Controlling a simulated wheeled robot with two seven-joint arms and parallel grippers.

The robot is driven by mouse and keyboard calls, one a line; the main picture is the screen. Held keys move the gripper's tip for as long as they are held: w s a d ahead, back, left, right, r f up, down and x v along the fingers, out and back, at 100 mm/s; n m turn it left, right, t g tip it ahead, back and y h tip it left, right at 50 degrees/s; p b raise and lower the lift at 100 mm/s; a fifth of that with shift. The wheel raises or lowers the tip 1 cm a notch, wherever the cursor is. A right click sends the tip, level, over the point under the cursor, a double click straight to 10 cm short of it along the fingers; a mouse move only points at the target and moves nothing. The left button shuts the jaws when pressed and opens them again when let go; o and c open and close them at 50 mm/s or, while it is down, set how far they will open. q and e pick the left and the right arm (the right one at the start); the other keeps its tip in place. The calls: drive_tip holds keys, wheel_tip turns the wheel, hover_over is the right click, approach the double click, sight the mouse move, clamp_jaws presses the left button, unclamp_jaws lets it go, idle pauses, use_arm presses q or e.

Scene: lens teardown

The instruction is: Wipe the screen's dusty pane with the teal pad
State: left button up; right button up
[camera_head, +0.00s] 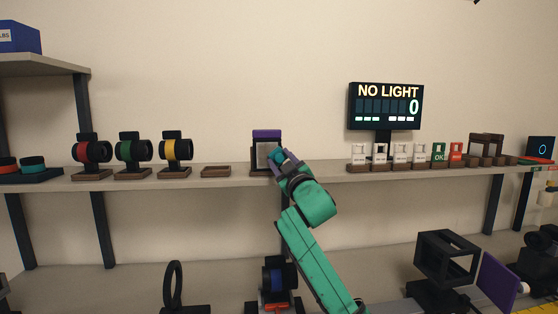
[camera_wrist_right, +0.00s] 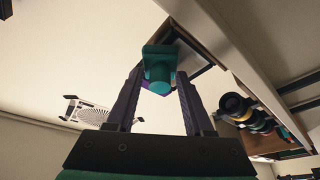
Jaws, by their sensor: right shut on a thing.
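The screen (camera_head: 266,134) stands upright on the shelf, with a purple top, a dark frame and a greyish pane (camera_head: 262,156). My right gripper (camera_head: 281,159) is at the pane's right side, covering part of it. In the right wrist view my right gripper (camera_wrist_right: 160,80) is shut on the teal pad (camera_wrist_right: 159,62), holding it by its round grip between the two fingers. The pad is close to the screen, but I cannot tell whether it touches the pane. My left gripper is not in view.
On the shelf (camera_head: 330,172), lens stands with red, green and yellow rings (camera_head: 176,150) and a small wooden tray (camera_head: 215,171) are left of the screen. A "NO LIGHT" display (camera_head: 385,106) and several white tags (camera_head: 400,155) are right. A black frame (camera_head: 446,256) stands on the lower bench.

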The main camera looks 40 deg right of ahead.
drive_tip(key=shift+w+a+p, duration=0.3)
drive_tip(key=shift+w+a, duration=0.75)
drive_tip(key=shift+a, duration=0.3)
drive_tip(key=shift+w+a+p, duration=0.25)
drive_tip(key=shift+w+a, duration=0.75)
drive_tip(key=shift+a, duration=0.35)
drive_tip(key=shift+r+p, duration=0.45)
drive_tip(key=shift+p, duration=0.05)
drive_tip(key=shift+r, duration=0.1)
drive_tip(key=shift+s+d, duration=0.1)
drive_tip(key=shift+d, duration=0.15)
drive_tip(key=shift+s+d, duration=0.9)
drive_tip(key=shift+d, duration=0.25)
drive_tip(key=shift+s+d, duration=0.9)
drive_tip(key=shift+d, duration=0.25)
drive_tip(key=shift+s+d, duration=0.2)
drive_tip(key=shift+d, duration=0.15)
drive_tip(key=shift+w+a+p, duration=0.35)
drive_tip(key=shift+w+a, duration=0.4)
drive_tip(key=shift+a, duration=0.25)
drive_tip(key=shift+w+a+p, duration=0.3)
drive_tip(key=shift+w+a, duration=0.4)
drive_tip(key=shift+a, duration=0.3)
drive_tip(key=shift+w+a, duration=0.75)
drive_tip(key=shift+a, duration=0.15)
drive_tip(key=shift+s, duration=0.1)
drive_tip(key=shift+s+a, duration=0.85)
drive_tip(key=shift+s, duration=0.3)
drive_tip(key=shift+s+a, duration=0.85)
drive_tip(key=shift+s, duration=0.3)
